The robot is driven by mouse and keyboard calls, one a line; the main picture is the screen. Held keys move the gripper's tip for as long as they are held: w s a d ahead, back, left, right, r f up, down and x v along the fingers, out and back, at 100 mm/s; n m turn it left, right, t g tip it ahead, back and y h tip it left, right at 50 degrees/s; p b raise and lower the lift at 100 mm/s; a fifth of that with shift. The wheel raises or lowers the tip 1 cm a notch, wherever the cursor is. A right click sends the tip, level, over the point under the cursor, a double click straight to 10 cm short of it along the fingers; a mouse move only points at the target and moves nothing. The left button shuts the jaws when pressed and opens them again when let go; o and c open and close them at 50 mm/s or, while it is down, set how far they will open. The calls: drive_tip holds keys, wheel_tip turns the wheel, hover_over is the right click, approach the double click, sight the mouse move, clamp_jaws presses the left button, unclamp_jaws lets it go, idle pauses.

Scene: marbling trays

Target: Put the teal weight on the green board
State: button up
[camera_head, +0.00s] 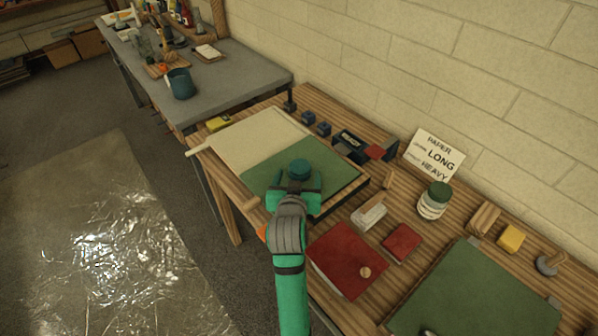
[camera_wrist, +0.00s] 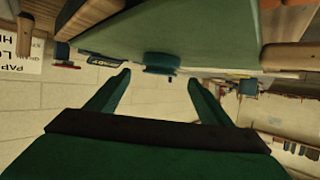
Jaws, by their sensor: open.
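The teal weight (camera_head: 300,167) is a short, round, dark teal piece with a knob. In the wrist view, which is upside down, the weight (camera_wrist: 160,63) shows against the green board (camera_wrist: 210,30), just beyond the open fingertips (camera_wrist: 159,78). The fingers look apart from it, and nothing is between them. My gripper hides part of the board's front edge.
The cream sheet (camera_head: 245,135) lies left of the board. A red book (camera_head: 335,258), a smaller red block (camera_head: 401,242), a jar (camera_head: 433,202) and a sign (camera_head: 434,157) are to the right. Another green panel (camera_head: 470,295) lies at lower right.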

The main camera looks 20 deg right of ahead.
drive_tip(key=v, duration=0.7)
drive_tip(key=shift+s+a+r, duration=0.15)
drive_tip(key=shift+s, duration=0.1)
